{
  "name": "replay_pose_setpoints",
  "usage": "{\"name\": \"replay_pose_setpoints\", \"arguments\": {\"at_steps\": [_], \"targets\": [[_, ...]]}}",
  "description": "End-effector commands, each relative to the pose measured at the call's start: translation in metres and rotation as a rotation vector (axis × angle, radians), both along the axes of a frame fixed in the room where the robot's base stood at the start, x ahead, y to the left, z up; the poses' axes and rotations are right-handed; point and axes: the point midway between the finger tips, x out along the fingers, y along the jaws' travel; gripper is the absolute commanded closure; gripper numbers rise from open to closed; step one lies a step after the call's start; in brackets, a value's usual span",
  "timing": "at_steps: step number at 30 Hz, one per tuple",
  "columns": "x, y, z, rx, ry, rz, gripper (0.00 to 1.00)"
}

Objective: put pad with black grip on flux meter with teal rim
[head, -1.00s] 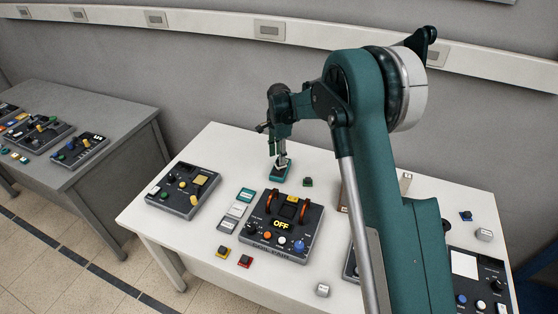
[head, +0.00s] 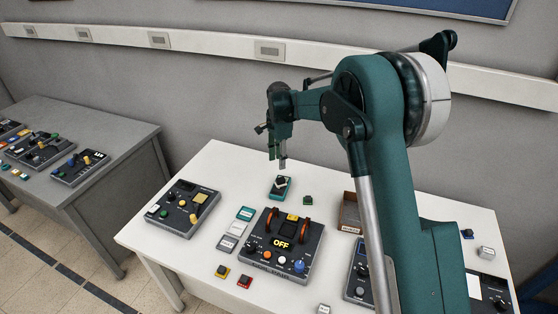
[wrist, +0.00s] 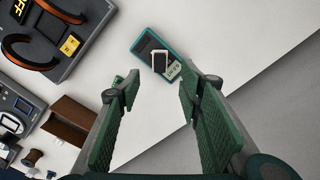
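The flux meter with a teal rim (head: 288,190) lies on the white table behind the central coil panel; it also shows in the wrist view (wrist: 144,48). A small pad with a black grip (wrist: 160,62) and a pale edge rests on the meter's face, next to its white label. In the head view the pad (head: 281,181) is small, dark and pale on the meter. My gripper (head: 278,164) hangs above the meter, clear of the pad. In the wrist view its two green fingers (wrist: 160,97) are spread apart with nothing between them.
The coil panel (head: 262,262) with two orange-brown arched coils and an "OFF" display stands in front. A small green block (head: 308,200) and a brown open box (head: 349,213) are to the right. Yellow (head: 222,271) and red (head: 244,281) blocks lie at the front.

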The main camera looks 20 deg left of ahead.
Motion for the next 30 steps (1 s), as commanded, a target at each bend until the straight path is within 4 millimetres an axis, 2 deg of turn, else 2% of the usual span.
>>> {"name": "replay_pose_setpoints", "arguments": {"at_steps": [20,26,30], "targets": [[0.000,-0.002,0.002,0.001,-0.001,0.001,0.64],[0.000,-0.017,0.016,0.007,-0.011,0.015,0.64],[-0.001,-0.039,0.037,0.016,-0.026,0.036,0.64]]}}
